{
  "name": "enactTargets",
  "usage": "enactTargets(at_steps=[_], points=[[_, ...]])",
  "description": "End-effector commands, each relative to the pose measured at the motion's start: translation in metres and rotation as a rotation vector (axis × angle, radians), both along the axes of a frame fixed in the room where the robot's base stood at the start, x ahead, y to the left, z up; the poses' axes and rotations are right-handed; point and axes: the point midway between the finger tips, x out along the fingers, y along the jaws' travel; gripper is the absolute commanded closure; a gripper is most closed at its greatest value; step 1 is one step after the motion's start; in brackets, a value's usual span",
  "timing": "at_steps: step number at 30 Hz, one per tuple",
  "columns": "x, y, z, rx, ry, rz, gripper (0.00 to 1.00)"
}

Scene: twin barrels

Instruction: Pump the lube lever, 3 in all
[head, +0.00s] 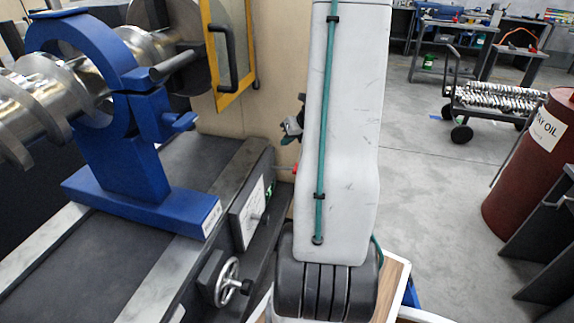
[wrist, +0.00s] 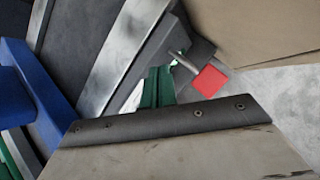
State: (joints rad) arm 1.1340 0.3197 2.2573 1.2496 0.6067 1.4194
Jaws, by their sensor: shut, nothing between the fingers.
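The lube lever shows in the wrist view as a short metal rod (wrist: 183,62) with a flat red end (wrist: 209,82), on the side of the machine bed. In the head view only a small red bit (head: 294,168) shows, just left of my arm link, which hides what lies behind it. My gripper (wrist: 157,86) shows in the wrist view as green fingers beyond a dark bolted edge. The fingers are shut and empty. Their tips are just left of the red end, and I cannot tell whether they touch the lever.
The machine bed (head: 160,260) carries a blue support (head: 135,175) around a large metal screw (head: 45,90). A handwheel (head: 228,285) and a control box (head: 250,212) stick out from its side. A red oil drum (head: 540,165) and a cart (head: 495,98) stand right. Open floor (head: 430,200) lies between.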

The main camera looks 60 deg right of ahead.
Motion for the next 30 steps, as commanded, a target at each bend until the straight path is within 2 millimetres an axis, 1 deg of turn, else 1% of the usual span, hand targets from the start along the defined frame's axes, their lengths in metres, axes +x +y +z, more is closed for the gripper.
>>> enactTargets(at_steps=[1,3,7,20,23,26,30], points=[[0.001,-0.011,0.0,0.041,-0.009,-0.118,1.0],[0.001,-0.02,0.002,0.089,-0.019,-0.241,1.0],[0.001,-0.025,0.002,0.138,-0.026,-0.346,1.0],[0.001,-0.024,0.0,0.15,-0.027,-0.36,1.0],[0.0,-0.024,-0.007,0.151,-0.026,-0.359,1.0],[-0.002,-0.024,-0.018,0.152,-0.025,-0.359,1.0],[-0.005,-0.025,-0.039,0.153,-0.025,-0.36,1.0]])
